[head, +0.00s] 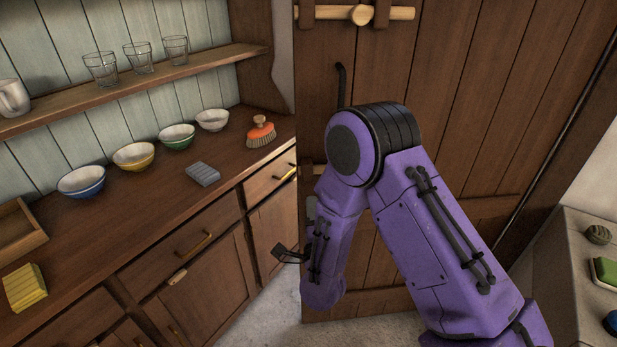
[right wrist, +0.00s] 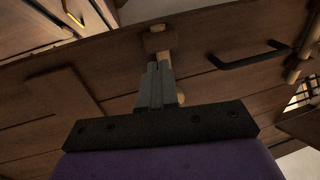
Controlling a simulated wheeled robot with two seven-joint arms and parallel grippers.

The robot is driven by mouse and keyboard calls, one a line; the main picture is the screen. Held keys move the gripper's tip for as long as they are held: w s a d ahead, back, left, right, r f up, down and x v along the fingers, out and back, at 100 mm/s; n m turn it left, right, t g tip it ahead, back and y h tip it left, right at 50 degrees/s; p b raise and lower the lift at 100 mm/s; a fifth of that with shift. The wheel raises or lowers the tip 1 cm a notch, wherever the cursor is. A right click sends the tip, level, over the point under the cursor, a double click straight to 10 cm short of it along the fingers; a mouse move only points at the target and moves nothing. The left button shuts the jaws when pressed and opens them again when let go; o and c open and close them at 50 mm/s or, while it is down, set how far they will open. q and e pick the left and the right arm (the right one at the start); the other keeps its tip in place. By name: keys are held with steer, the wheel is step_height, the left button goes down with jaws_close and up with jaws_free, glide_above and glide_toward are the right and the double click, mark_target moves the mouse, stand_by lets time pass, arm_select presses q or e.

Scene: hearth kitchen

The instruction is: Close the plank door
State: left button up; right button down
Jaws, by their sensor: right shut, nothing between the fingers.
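The brown plank door (head: 480,90) stands upright behind my right arm in the head view, its left edge overlapping the counter's end. I cannot tell its exact angle. It has a black pull handle (head: 342,85) and a wooden bar (head: 385,13) at the top. The black handle (right wrist: 250,56) shows to the right. My left gripper is out of view.
A wooden counter (head: 110,235) with drawers runs along the left, holding several bowls, a grey block (head: 202,173), an orange brush (head: 261,132) and a yellow sponge (head: 25,287). Glasses stand on a shelf (head: 150,85). A pale ledge (head: 565,255) is at right.

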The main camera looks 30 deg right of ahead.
mark_target(308, 173)
steer(key=p+x, duration=0.2)
steer(key=x, duration=0.4)
steer(key=shift+w+d+r, duration=0.15)
steer(key=shift+w+d, duration=0.1)
steer(key=shift+w, duration=0.05)
steer(key=shift+w+d+p, duration=0.25)
steer(key=shift+w+p, duration=0.1)
steer(key=shift+w, duration=0.3)
